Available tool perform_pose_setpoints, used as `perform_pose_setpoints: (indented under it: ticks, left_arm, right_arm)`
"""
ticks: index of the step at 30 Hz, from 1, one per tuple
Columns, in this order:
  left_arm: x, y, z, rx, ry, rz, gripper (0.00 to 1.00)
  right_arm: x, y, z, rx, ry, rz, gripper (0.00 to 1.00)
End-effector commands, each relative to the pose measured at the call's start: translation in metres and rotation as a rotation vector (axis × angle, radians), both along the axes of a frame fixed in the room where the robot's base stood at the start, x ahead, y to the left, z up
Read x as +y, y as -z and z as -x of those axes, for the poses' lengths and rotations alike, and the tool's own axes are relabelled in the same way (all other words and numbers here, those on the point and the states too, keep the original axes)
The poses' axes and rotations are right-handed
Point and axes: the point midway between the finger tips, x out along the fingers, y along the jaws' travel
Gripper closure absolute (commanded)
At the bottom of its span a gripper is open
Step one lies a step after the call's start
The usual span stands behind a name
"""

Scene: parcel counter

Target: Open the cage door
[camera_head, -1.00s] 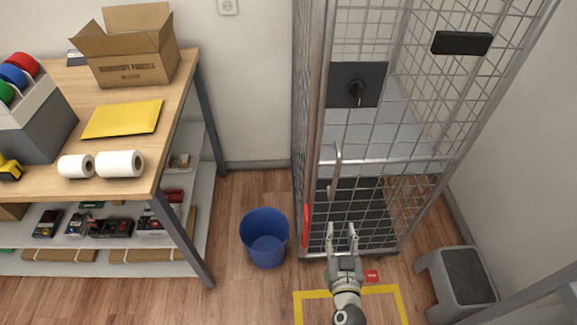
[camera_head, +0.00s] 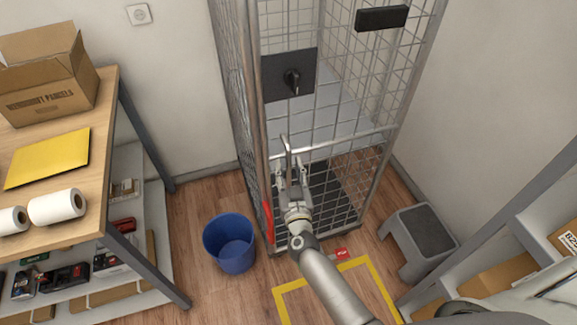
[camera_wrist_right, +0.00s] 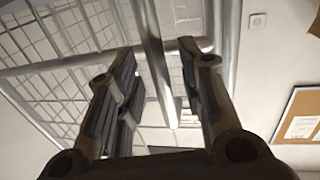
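The wire-mesh cage (camera_head: 382,75) stands against the back wall, and its front door looks shut. A dark plate with a black latch knob (camera_head: 291,80) is on the door. Below it is a metal upright handle (camera_head: 287,150). My right gripper (camera_head: 292,173) is at the lower part of this handle, its fingers apart on either side. In the right wrist view the open gripper (camera_wrist_right: 167,70) has the handle bar (camera_wrist_right: 157,70) between its fingers, with gaps showing. The gripper partly hides the handle's lower end. My left gripper is not in view.
A blue bin (camera_head: 229,243) stands left of the cage. A grey step stool (camera_head: 420,238) stands to its right. Yellow tape (camera_head: 372,272) marks the floor in front. A wooden table (camera_head: 98,150) is at left, and shelving with boxes (camera_head: 505,275) is at lower right.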

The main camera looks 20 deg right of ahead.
Motion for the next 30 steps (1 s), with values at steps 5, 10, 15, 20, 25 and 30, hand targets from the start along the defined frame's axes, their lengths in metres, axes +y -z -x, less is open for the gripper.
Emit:
perform_pose_setpoints:
  ticks: [5,10,15,20,25,30]
  left_arm:
    - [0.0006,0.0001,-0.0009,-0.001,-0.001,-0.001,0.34]
    - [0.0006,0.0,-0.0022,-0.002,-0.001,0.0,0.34]
    - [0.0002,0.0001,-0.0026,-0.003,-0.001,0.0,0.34]
    - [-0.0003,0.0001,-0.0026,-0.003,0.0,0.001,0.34]
    - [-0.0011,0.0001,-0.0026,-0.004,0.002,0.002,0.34]
    - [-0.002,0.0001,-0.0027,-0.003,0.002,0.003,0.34]
  right_arm:
    - [-0.0018,0.0,-0.0112,0.0,0.0,0.001,0.65]
    - [-0.0022,0.0,-0.0129,0.0,0.0,0.001,0.65]
    - [-0.0022,0.0001,-0.0127,0.0,0.0,0.001,0.68]
    - [-0.0021,0.0001,-0.0125,0.0,0.0,0.001,0.89]
    - [-0.0021,0.0001,-0.0125,0.0,0.0,0.001,1.0]
    - [-0.0022,0.0001,-0.0124,0.0,0.0,0.001,1.0]
